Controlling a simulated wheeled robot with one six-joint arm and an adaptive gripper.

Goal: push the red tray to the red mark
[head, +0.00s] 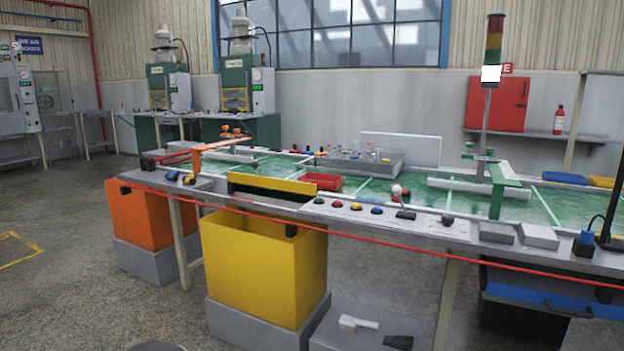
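The red tray (322,181) is a small, shallow tray lying on the green table surface (408,191), just behind the yellow panel near the middle of the picture. White lines divide the green surface on both sides of it. I cannot clearly make out a red mark on the surface. My gripper is not in this view.
An orange bracket (215,145) stands over the left of the table, and a green one (497,190) over the right. A grey box with bottles (365,166) is behind the tray. Coloured buttons (357,207) line the front edge. A yellow bin (262,266) stands below.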

